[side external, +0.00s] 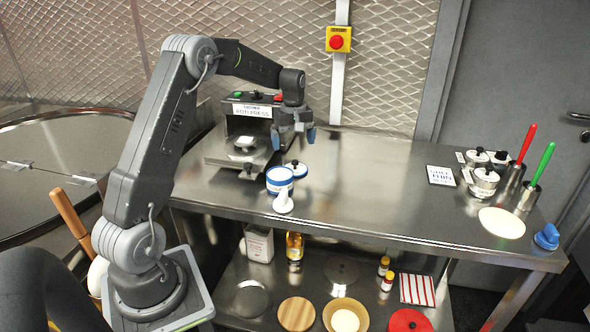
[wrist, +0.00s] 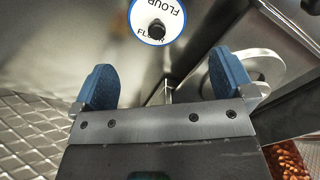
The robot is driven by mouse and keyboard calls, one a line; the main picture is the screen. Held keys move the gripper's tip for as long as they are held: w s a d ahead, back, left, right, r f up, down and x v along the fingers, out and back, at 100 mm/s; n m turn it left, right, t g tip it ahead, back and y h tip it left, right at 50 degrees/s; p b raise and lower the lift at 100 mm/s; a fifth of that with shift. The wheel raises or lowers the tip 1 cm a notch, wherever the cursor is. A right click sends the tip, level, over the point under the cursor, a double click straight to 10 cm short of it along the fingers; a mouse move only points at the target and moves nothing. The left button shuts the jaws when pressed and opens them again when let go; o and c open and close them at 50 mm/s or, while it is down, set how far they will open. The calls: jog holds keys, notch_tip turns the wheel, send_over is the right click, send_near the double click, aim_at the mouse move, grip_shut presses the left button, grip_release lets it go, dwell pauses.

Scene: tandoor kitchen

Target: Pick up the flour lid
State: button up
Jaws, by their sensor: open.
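The flour lid (side external: 296,169) is a white disc with a blue rim and a black knob. It lies on the steel counter beside the blue and white flour tub (side external: 279,181). In the wrist view the flour lid (wrist: 171,21) shows at the top, marked FLOUR and partly cut off by the frame edge. My gripper (side external: 292,138) hangs above the counter in front of the roti press, over and behind the lid. Its blue fingers are apart and empty, and in the wrist view my gripper (wrist: 164,82) has the lid beyond its fingertips.
The roti press (side external: 240,138) stands close left of my gripper. A white scoop-like thing (side external: 284,203) is by the tub's front. Jars (side external: 484,183), a red-handled utensil (side external: 526,143) and a green-handled one (side external: 543,163) stand at the right. The middle counter is clear.

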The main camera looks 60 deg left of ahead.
aim_at(295, 162)
jog(key=shift+w+d+f, duration=0.1)
jog(key=shift+f, duration=3.8)
jog(key=c, duration=0.8)
jog(key=shift+r, duration=0.1)
